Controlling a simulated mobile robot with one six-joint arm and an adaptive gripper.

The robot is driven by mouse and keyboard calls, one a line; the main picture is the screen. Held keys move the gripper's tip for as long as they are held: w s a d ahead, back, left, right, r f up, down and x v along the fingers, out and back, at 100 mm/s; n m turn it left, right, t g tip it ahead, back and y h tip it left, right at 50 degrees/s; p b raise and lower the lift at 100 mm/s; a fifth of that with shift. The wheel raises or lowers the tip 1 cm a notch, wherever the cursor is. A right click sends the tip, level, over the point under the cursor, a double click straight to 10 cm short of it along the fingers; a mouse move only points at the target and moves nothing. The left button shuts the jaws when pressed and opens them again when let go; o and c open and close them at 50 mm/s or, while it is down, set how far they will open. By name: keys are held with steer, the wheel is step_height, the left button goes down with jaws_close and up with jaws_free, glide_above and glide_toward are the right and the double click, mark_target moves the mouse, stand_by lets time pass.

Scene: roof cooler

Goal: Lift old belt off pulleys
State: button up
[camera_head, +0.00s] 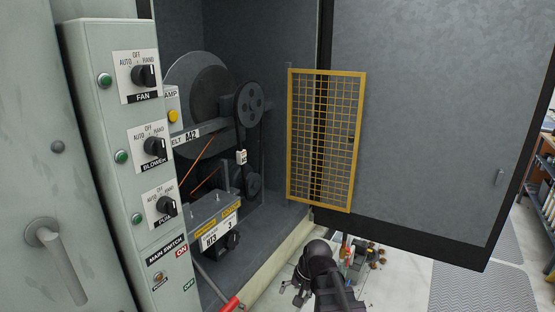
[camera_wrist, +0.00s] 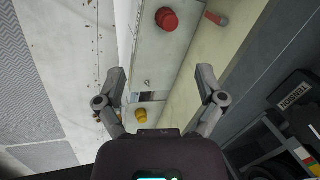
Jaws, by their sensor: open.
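The dark belt (camera_head: 263,135) runs around the upper pulley (camera_head: 250,99) and lower pulley (camera_head: 253,185) inside the open cooler cabinet, in the head view. A small white tag (camera_head: 241,157) sits at the belt's left strand. My gripper (camera_head: 292,293) is low in front of the cabinet sill, below and outside the pulleys. In the wrist view its two fingers (camera_wrist: 160,85) are spread open with nothing held between them. The belt and pulleys cannot be made out in the wrist view. A block marked TENSION (camera_wrist: 292,97) shows at its right.
The yellow mesh guard (camera_head: 325,140) stands swung open to the right of the pulleys. A switch panel (camera_head: 140,150) flanks the opening at left. The cabinet sill (camera_head: 268,252) lies along the front. A red button (camera_wrist: 167,19) and yellow button (camera_wrist: 141,116) show beyond the fingers.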

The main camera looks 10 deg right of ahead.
steer(key=w+a+r+m+t+y+p, duration=0.25)
steer(key=w+r+m+y, duration=0.2)
steer(key=w+r, duration=0.3)
steer(key=m+t+y+p, duration=0.65)
steer(key=m+p, duration=0.25)
steer(key=m, duration=0.8)
glide_toward(244, 156)
steer(key=s+v, duration=0.1)
steer(key=v, duration=0.4)
steer(key=shift+w+a+f+t, duration=0.25)
steer(key=shift+w+a+t, duration=0.05)
steer(key=shift+t, duration=0.1)
steer(key=x, duration=1.6)
steer(key=shift+w+f, duration=0.1)
jaws_close()
